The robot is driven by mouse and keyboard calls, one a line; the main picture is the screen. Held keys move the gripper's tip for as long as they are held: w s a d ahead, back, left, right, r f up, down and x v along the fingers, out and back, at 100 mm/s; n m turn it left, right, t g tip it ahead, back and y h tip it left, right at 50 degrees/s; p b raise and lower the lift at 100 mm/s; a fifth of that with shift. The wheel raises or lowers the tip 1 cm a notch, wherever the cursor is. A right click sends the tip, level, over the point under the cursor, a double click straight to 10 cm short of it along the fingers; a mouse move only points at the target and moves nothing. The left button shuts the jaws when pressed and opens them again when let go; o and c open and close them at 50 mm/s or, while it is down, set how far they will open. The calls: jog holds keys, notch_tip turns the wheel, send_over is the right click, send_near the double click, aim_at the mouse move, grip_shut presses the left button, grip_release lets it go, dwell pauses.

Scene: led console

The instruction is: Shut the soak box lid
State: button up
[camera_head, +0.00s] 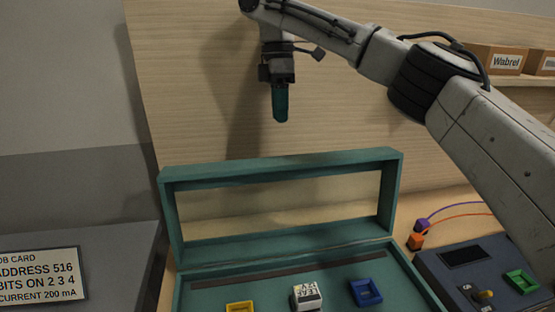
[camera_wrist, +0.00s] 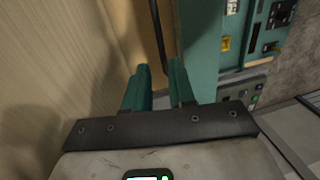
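The soak box (camera_head: 180,296) is a teal case at the bottom of the head view, its front cut off by the picture edge. Its lid (camera_head: 390,200), a teal frame around a clear pane, stands raised and upright at the back of the box. Inside the box are a yellow socket (camera_head: 240,307), a white labelled block (camera_head: 307,297) and a blue socket (camera_head: 366,292). My gripper (camera_head: 280,118) hangs fingers down above the lid's top edge, apart from it. In the wrist view its two teal fingers (camera_wrist: 159,67) stand apart with nothing between them.
A wooden panel (camera_head: 190,80) rises behind the box. At right are a dark console (camera_head: 465,280) and purple and orange plugs (camera_head: 418,235) with cables. A job card (camera_head: 40,277) is at left. Cartons (camera_head: 500,60) sit on a shelf at upper right.

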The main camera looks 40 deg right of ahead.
jog(key=f, duration=0.3)
jog(key=s+f, duration=0.1)
jog(key=f, duration=0.3)
jog(key=a+f, duration=0.1)
jog(key=f, duration=0.2)
jog(key=shift+s+f, duration=0.3)
jog(key=shift+c, duration=0.4)
grip_shut()
